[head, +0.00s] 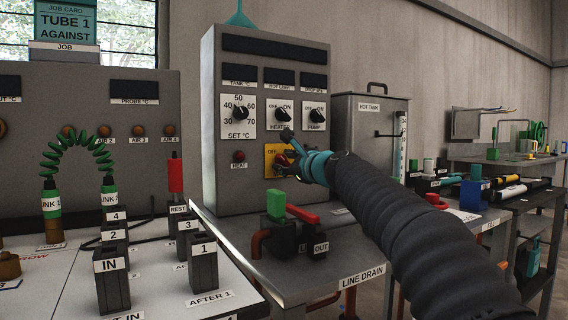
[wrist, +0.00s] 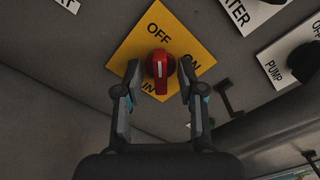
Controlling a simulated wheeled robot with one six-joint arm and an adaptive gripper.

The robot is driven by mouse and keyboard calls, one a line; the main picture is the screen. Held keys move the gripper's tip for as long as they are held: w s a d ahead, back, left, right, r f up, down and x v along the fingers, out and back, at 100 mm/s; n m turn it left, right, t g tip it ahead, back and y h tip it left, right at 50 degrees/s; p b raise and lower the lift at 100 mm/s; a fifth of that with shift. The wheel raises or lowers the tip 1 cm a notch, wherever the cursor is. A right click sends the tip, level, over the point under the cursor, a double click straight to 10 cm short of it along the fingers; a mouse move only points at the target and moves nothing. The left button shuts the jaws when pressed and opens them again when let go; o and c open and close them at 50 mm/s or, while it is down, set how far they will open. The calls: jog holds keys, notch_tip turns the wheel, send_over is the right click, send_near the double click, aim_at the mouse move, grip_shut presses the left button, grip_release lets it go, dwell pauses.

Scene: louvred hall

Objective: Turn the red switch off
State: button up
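The red switch (wrist: 160,67) is a round knob with a white pointer line. It sits on a tilted yellow plate (wrist: 135,42) marked OFF and ON, with a third word partly hidden. The line runs roughly up and down in the wrist view; I cannot tell for sure which mark it points to. My gripper (wrist: 160,70) is open, its two fingers on either side of the knob with a visible gap on each side. In the head view my gripper (head: 285,153) is at the yellow plate (head: 271,152) on the grey panel and mostly hides the switch.
The HEATER (head: 281,114) and PUMP (head: 315,116) knobs sit just above, with the SET °C dial (head: 239,114) to the upper left. Below stand a green-handled valve (head: 276,204) and a red lever (head: 303,214). A hot tank (head: 366,140) stands right of the panel.

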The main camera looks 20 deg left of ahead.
jog(key=shift+d, duration=0.1)
jog(key=shift+b+v, duration=1.1)
jog(key=shift+v, duration=0.85)
notch_tip(320, 180, up, 12)
jog(key=p, duration=1)
send_over(286, 161)
jog(key=v, duration=0.7)
jog(key=shift+s, duration=0.15)
jog(key=shift+d, duration=0.1)
